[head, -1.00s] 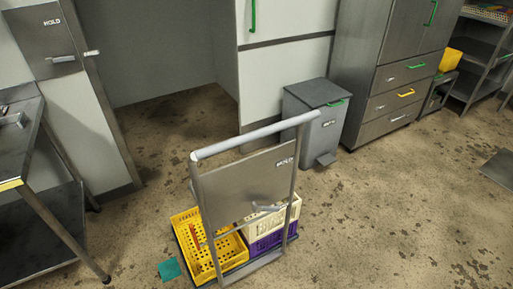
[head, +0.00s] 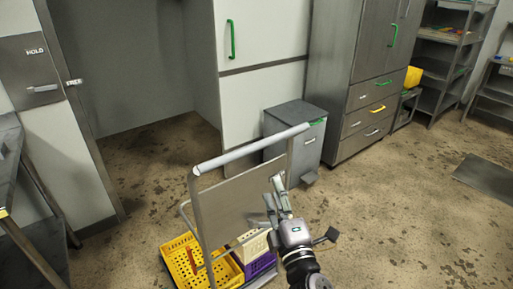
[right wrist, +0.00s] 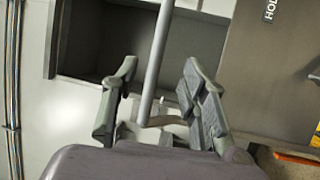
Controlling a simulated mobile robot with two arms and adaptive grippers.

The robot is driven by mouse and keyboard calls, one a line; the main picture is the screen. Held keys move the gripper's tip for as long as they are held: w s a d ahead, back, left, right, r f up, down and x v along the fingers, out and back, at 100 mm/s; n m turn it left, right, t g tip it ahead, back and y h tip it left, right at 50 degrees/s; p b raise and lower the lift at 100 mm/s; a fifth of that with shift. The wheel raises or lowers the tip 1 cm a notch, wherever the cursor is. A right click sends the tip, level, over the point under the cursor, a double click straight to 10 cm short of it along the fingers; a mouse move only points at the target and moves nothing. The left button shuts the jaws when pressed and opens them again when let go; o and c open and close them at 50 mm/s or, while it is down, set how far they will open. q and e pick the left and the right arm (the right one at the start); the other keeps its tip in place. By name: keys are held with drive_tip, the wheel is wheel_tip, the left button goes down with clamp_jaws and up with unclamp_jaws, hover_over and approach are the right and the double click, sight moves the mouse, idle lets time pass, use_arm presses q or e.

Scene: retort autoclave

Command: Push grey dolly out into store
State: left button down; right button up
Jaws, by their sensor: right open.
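The grey dolly (head: 232,213) stands upright on the floor in the lower middle of the head view. Its pale handle bar (head: 250,150) runs across the top of a grey frame and panel. It carries a yellow crate (head: 180,263), a cream crate (head: 252,247) and a purple crate (head: 262,265). My right gripper (head: 277,187) is open at the dolly's right side, over the panel's right edge. In the right wrist view a grey tube (right wrist: 160,50) runs between its spread fingers (right wrist: 158,80); contact cannot be told. My left gripper is out of view.
An open recess (head: 140,70) lies behind the dolly, left of a white cabinet (head: 263,100). A grey bin (head: 295,130) stands close behind the handle's right end. A steel table (head: 20,190) is at the left. The floor at right is mostly clear.

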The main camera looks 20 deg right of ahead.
sight(259, 146)
drive_tip(key=w+r+p, duration=0.1)
drive_tip(key=w, duration=0.4)
drive_tip(key=w+r, duration=0.1)
drive_tip(key=w, duration=0.5)
drive_tip(key=w+d+r+p, duration=0.1)
drive_tip(key=w, duration=0.4)
drive_tip(key=shift+w+p, duration=0.3)
drive_tip(key=shift+w, duration=0.05)
drive_tip(key=shift+c, duration=0.5)
drive_tip(key=shift+f, duration=0.1)
clamp_jaws()
